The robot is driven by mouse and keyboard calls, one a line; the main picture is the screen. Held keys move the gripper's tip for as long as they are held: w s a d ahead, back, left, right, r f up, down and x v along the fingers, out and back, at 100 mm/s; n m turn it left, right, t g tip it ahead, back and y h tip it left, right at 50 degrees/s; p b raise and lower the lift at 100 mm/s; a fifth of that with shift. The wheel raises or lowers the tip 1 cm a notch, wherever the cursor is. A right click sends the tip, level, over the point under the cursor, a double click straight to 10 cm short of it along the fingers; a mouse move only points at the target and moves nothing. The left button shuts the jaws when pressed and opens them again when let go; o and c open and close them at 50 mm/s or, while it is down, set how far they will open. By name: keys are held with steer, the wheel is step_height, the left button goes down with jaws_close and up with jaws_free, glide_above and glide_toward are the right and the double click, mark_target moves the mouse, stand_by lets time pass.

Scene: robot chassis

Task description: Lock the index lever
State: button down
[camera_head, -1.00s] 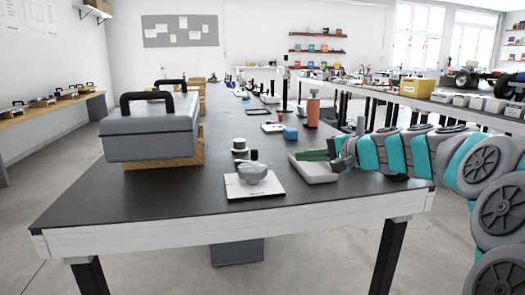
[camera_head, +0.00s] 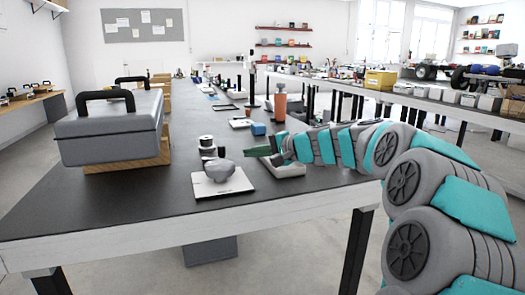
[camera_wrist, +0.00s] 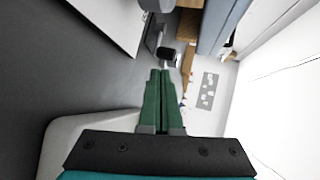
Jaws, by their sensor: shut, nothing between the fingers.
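A white plate (camera_head: 215,187) lies near the front edge of the dark workbench. A grey rounded part (camera_head: 219,170) stands on it, with a small dark knob (camera_head: 221,152) just behind. I take this to be the index lever's fixture; the lever's position is too small to tell. The wrist view shows a black knob (camera_wrist: 166,54) on a grey part beyond my fingertips. My gripper (camera_head: 260,152) has green fingers pressed together, empty, pointing left toward the fixture and apart from it. The closed fingers also show in the wrist view (camera_wrist: 160,74).
A shallow pale tray (camera_head: 289,170) lies beneath my gripper. A grey case with a black handle (camera_head: 110,130) rests on a wooden block at the left. An orange cylinder (camera_head: 280,104) and a blue block (camera_head: 258,129) stand behind. Bench between case and plate is clear.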

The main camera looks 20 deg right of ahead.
mark_target(224, 151)
steer(key=x, duration=0.4)
steer(key=r+x, duration=0.1)
steer(key=x, duration=0.2)
steer(key=shift+w+a+p, duration=0.2)
steer(key=shift+w+p, duration=0.05)
steer(key=shift+p, duration=0.05)
